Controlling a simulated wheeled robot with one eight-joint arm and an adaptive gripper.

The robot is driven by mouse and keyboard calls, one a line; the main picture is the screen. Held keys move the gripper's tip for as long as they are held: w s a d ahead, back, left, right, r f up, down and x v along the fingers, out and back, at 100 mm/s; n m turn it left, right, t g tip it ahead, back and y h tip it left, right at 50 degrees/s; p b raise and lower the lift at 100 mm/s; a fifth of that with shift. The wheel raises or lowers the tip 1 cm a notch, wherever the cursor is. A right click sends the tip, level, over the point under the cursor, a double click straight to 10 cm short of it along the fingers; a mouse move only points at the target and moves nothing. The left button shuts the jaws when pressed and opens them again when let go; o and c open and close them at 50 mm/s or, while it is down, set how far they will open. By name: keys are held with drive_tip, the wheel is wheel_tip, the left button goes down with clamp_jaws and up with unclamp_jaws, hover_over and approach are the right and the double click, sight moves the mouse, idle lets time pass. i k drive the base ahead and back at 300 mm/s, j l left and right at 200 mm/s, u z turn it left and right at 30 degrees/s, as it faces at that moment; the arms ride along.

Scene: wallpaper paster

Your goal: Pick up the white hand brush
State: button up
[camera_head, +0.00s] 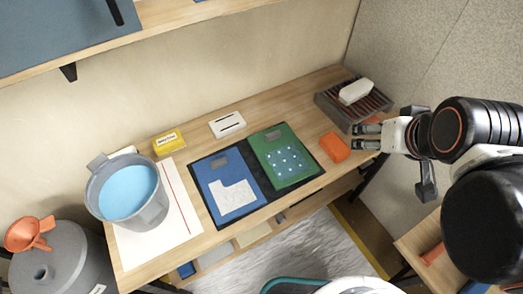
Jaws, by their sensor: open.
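A white rounded block (356,91), which looks like the white hand brush, lies on a dark slatted rack (335,107) at the right end of the wooden table. Its bristles cannot be made out. My gripper (366,137) comes in from the right, with its two fingers pointing left. It is open and empty, in front of the rack, and apart from the brush in the picture.
An orange block (335,147) is close to the left of my fingertips. A blue and green board (262,190), a white slotted piece (227,124), a yellow box (169,143) and a grey bucket (100,190) of blue liquid stand farther left. A wall (400,50) rises behind the rack.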

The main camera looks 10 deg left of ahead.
sight(355, 90)
drive_tip(key=i+z, duration=0.15)
drive_tip(key=i, duration=0.35)
drive_tip(key=i+j+z, duration=0.15)
drive_tip(key=i, duration=0.35)
